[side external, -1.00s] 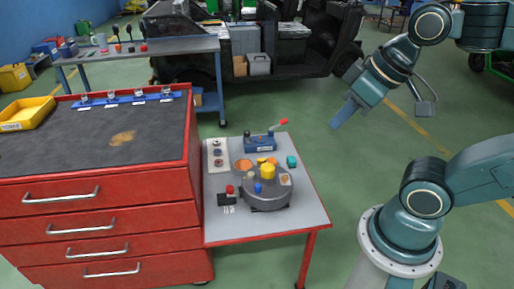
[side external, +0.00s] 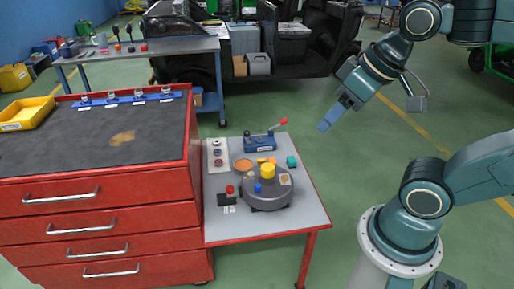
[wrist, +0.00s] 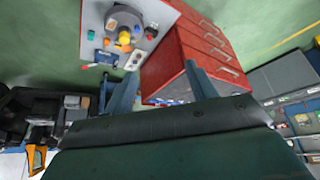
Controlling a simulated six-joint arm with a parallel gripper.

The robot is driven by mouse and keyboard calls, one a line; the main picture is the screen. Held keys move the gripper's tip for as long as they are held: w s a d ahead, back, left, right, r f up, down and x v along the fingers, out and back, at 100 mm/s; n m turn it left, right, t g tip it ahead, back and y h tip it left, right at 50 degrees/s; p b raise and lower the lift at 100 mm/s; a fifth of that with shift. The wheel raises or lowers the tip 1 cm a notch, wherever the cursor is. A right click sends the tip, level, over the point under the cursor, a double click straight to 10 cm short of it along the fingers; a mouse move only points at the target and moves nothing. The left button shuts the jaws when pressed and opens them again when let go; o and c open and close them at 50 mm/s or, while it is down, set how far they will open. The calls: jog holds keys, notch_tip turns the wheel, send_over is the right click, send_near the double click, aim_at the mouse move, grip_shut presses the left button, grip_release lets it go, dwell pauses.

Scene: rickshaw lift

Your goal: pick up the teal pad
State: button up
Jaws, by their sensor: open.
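The teal pad (side external: 291,161) is a small block near the back right edge of the grey side table (side external: 225,228), beside the round grey turntable (side external: 265,197). It also appears small in the wrist view (wrist: 107,42). My gripper (side external: 325,125) is in the air above and to the right of the table in the side view, apart from the pad. In the wrist view my gripper (wrist: 160,85) has its two fingers spread with nothing between them.
A blue lever device (side external: 260,144) with a red handle stands behind the turntable. Yellow and blue pieces sit on the turntable, with a red button (side external: 230,190) at its left. A red drawer cabinet (side external: 110,225) adjoins the table's left side. Open floor lies to the right.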

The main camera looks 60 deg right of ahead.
jog(key=w+d+f+m+h, duration=0.1)
jog(key=w+d, duration=0.3)
jog(key=w, duration=0.3)
jog(key=w+d+f+m, duration=0.15)
jog(key=w+d, duration=0.25)
jog(key=w, duration=0.4)
jog(key=m+g+h, duration=0.2)
jog(key=m, duration=0.4)
send_over(291, 159)
jog(key=s+a, duration=0.4)
notch_tip(291, 159, down, 38)
jog(key=shift+w+d, duration=0.1)
jog(key=shift+d, duration=0.05)
jog(key=shift+f, duration=0.1)
jog(key=shift+x, duration=4.2)
